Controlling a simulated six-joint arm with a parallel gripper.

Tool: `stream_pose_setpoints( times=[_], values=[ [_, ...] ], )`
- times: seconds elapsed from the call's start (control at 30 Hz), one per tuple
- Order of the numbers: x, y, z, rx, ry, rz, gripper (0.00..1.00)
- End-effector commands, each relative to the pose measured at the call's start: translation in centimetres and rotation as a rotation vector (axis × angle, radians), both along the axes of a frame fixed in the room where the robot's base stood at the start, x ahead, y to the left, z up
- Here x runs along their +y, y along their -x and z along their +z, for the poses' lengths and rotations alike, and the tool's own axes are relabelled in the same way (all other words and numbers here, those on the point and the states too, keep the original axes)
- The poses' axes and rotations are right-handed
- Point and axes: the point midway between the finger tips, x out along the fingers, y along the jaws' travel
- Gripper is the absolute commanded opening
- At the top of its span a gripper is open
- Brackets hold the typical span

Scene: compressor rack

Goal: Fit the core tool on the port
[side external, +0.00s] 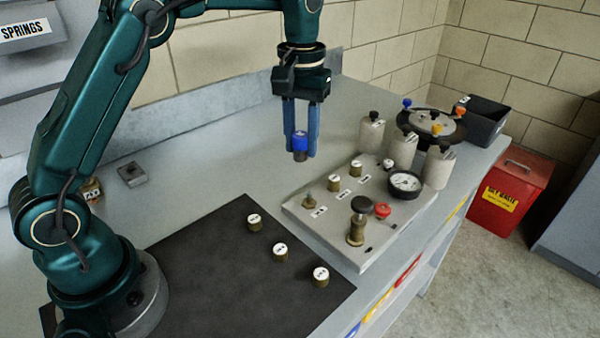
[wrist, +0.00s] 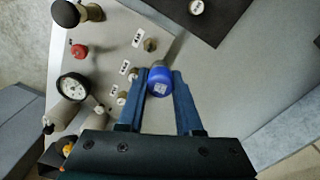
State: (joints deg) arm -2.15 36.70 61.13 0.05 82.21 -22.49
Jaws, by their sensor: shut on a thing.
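My gripper (side external: 300,152) points down and is shut on the core tool (side external: 300,142), which has a blue knob and a darker lower part. In the wrist view the tool's blue top (wrist: 160,82) sits between both fingers, with a grey shaft beyond it. The tool is in the air behind the pale panel block. A bare brass port (side external: 308,201) stands at the block's left end, in front of and below the tool; it also shows in the wrist view (wrist: 150,44). The tool and port are apart. The tool's tip is hard to make out.
White-topped brass ports (side external: 334,182) line the block (side external: 350,254). A black-knobbed valve (side external: 357,222), red knob (side external: 382,210) and gauge (side external: 404,184) stand there too. Several white-topped caps (side external: 280,251) rest on the dark mat (side external: 200,270). Grey cylinders (side external: 404,150) stand behind.

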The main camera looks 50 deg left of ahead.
Motion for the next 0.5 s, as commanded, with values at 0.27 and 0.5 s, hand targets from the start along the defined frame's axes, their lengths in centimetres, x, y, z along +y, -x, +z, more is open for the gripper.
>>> stream_pose_setpoints(
  times=[0.27,0.5],
  values=[
    [-2.0,-0.3,-2.6,0.0,0.0,-0.059,0.0],
    [-2.2,-0.3,-4.4,0.001,0.0,-0.064,0.0]
  ],
)
